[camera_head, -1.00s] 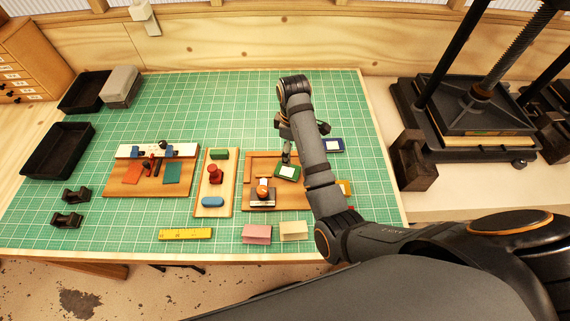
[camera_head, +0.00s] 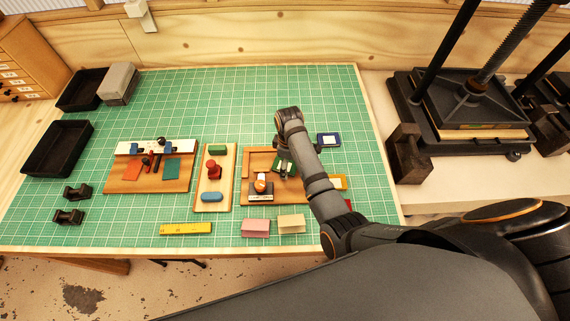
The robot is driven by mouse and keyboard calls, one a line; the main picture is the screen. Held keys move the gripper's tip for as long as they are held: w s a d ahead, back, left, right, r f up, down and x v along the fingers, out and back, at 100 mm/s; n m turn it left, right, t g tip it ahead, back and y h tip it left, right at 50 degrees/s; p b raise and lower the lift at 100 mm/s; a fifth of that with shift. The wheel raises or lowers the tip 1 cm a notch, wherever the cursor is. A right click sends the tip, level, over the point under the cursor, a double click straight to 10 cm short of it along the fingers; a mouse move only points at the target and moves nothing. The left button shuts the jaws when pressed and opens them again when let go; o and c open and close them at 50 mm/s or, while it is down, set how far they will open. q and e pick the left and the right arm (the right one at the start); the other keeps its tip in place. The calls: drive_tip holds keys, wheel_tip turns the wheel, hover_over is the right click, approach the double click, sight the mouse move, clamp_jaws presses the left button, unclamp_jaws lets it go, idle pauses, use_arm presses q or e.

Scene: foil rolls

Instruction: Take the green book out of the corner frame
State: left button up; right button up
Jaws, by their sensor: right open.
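The green book (camera_head: 280,168) with a white label lies in the wooden corner frame (camera_head: 250,162), on the right of the work mat. My right gripper (camera_head: 285,158) is open, low over the book's upper part, and hides some of it. I cannot tell whether its fingers touch the book or the frame. My right forearm covers the right part of the frame. My left gripper is not in view.
A blue book (camera_head: 328,140) lies right of my right wrist, and a yellow one (camera_head: 339,182) shows beside my forearm. Pink (camera_head: 255,228) and cream (camera_head: 291,223) pieces lie in front. The back mat is clear.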

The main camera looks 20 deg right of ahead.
drive_tip(key=c, duration=1.2)
drive_tip(key=shift+c, duration=0.3)
drive_tip(key=shift+w+r, duration=0.1)
drive_tip(key=shift+r, duration=0.05)
